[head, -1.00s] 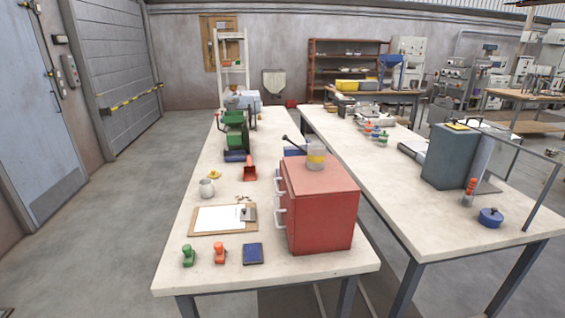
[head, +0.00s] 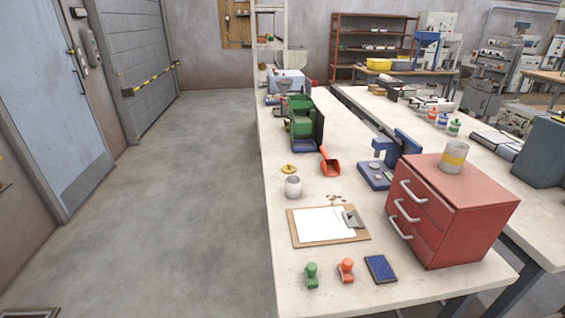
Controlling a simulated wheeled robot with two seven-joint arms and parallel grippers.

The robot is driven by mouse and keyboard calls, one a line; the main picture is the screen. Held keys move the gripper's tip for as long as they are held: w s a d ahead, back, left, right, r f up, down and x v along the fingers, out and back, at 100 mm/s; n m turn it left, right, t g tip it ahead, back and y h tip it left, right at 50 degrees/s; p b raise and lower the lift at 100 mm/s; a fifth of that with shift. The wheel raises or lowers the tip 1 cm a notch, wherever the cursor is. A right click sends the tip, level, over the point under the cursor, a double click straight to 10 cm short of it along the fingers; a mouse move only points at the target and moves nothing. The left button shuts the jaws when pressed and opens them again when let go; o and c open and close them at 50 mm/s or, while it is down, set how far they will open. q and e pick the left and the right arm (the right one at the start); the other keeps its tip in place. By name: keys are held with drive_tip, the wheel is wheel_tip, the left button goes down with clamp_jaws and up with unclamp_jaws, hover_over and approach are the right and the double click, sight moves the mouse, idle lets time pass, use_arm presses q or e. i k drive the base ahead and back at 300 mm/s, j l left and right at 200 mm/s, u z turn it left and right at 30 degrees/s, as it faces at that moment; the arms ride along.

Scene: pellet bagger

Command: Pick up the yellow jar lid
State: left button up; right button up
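The yellow jar lid (head: 289,169) is a small yellow disc with a raised knob, lying on the left part of the near table. It sits just behind a white jar (head: 293,186), apart from it as far as I can tell. An orange scoop (head: 330,164) lies to its right, and the green machine (head: 303,127) stands behind it. Neither of my grippers shows in the head view.
The near table (head: 272,130) also holds a clipboard (head: 320,224), a green stamp (head: 311,275), an orange stamp (head: 346,270), a dark blue pad (head: 381,269) and a red drawer cabinet (head: 455,215). The floor (head: 190,200) left of the table is clear.

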sight(288, 168)
drive_tip(key=i+j+z, duration=0.1)
drive_tip(key=j, duration=0.3)
drive_tip(key=i+j+z, duration=0.25)
drive_tip(key=j, duration=0.55)
drive_tip(key=i+j+z, duration=0.15)
drive_tip(key=j, duration=0.25)
drive_tip(key=i+j+z, duration=0.1)
drive_tip(key=j, duration=0.35)
drive_tip(key=i, duration=0.1)
